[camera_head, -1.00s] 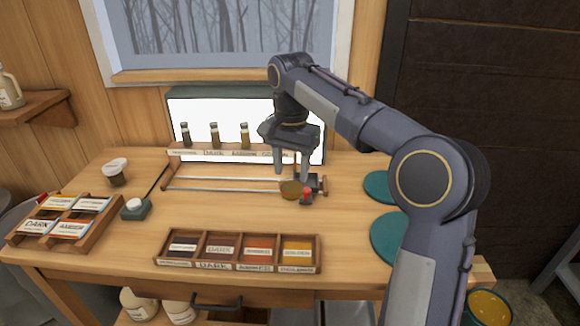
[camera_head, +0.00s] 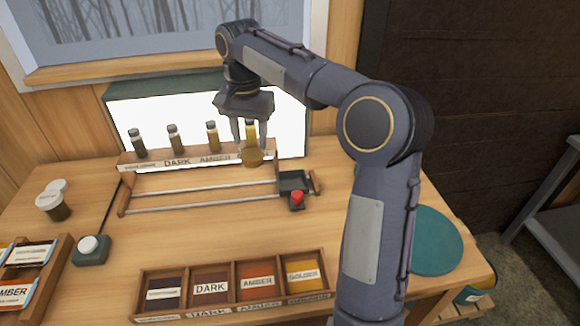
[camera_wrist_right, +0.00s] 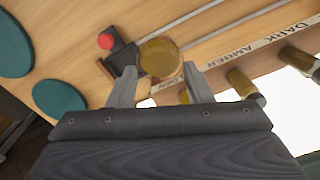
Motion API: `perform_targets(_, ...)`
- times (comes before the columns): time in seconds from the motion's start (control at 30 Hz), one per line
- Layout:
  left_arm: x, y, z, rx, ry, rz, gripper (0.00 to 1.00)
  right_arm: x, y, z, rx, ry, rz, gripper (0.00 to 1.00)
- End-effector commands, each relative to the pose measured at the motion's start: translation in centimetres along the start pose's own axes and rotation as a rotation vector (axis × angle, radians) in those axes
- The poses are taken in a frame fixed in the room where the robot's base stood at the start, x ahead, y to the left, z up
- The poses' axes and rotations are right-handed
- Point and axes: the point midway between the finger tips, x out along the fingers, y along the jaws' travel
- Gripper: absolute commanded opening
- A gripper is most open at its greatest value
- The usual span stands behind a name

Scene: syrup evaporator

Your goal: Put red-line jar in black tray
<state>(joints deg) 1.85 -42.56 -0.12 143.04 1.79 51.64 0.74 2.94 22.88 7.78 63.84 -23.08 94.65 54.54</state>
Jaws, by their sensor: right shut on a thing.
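My right gripper (camera_head: 250,150) is shut on a small round jar of golden syrup (camera_head: 252,157), held in front of the sample rack's label strip. In the right wrist view the jar (camera_wrist_right: 160,57) sits between the fingertips (camera_wrist_right: 158,80). I cannot make out a red line on it. The small black tray (camera_head: 293,180) is at the right end of the metal rails, right of and below the jar; it also shows in the wrist view (camera_wrist_right: 122,57). The jar is apart from the tray. My left gripper is not in view.
A red knob (camera_head: 297,197) stands at the tray's front. Several sample bottles (camera_head: 175,138) line the rack before a bright panel (camera_head: 150,108). A compartment box (camera_head: 235,308) is in front. Teal discs (camera_head: 436,240) lie right. Bare table separates rails and box.

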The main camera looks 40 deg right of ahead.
Motion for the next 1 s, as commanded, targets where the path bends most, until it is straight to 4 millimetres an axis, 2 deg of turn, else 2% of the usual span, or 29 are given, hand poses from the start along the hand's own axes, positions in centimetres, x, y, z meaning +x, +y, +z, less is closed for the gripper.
perform_targets(0.03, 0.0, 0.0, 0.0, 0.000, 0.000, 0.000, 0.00, 0.5, 1.2, -0.9, 0.008, -0.001, 0.003, 0.01)
perform_targets(0.23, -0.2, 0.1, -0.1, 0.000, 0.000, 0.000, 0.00, 2.6, 4.7, -4.0, 0.007, -0.002, 0.002, 0.01)
perform_targets(0.4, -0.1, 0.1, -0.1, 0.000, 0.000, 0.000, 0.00, 5.7, 6.4, -5.6, 0.004, -0.002, 0.002, 0.01)
perform_targets(0.77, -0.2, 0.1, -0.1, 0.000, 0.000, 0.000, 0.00, 8.7, 8.2, -7.2, 0.003, -0.001, 0.002, 0.01)
perform_targets(0.9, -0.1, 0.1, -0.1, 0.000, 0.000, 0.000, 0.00, 10.8, 8.2, -7.1, 0.000, -0.002, 0.001, 0.01)
perform_targets(1.0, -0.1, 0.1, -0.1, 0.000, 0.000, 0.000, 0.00, 11.5, 8.1, -7.1, 0.000, -0.002, 0.000, 0.01)
